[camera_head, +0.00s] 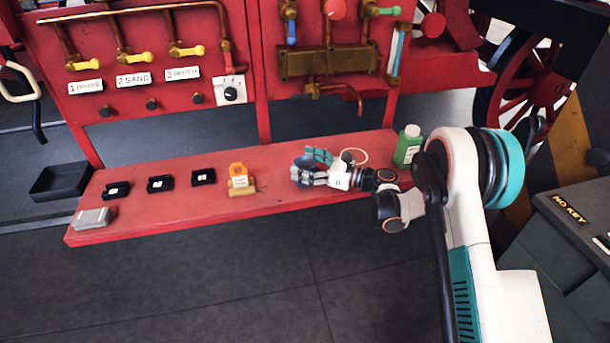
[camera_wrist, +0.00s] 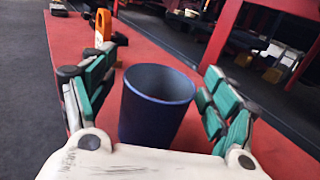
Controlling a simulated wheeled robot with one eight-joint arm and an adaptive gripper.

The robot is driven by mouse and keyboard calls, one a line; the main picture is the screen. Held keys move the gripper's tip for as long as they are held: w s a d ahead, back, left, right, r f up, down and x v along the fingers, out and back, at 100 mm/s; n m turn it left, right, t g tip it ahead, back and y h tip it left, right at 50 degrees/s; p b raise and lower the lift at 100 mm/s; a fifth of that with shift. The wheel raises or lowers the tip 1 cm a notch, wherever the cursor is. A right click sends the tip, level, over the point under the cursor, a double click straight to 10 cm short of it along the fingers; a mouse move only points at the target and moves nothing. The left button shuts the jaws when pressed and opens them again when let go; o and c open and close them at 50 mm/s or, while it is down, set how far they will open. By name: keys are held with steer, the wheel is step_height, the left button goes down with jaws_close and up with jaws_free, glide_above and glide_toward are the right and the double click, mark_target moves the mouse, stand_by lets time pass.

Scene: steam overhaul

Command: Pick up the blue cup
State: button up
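The blue cup (camera_wrist: 155,108) stands upright on the red bench (camera_head: 150,214), close in front of my palm in the wrist view. My gripper (camera_wrist: 160,75) is open, with one teal-padded finger on each side of the cup. Small gaps show between the fingers and the cup's sides. The cup's lower part is hidden by the palm. In the head view my gripper (camera_head: 308,172) is low over the right half of the bench and mostly hides the cup, of which a dark blue part shows (camera_head: 303,161).
An orange block (camera_head: 238,176) stands left of the gripper, then several small black trays (camera_head: 203,177) and a grey box (camera_head: 92,218). A green bottle (camera_head: 408,146) stands at the bench's right end. A red panel with pipes and valves (camera_head: 150,52) rises behind.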

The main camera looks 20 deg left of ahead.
steer(key=c, duration=1.1)
steer(key=shift+r, duration=0.1)
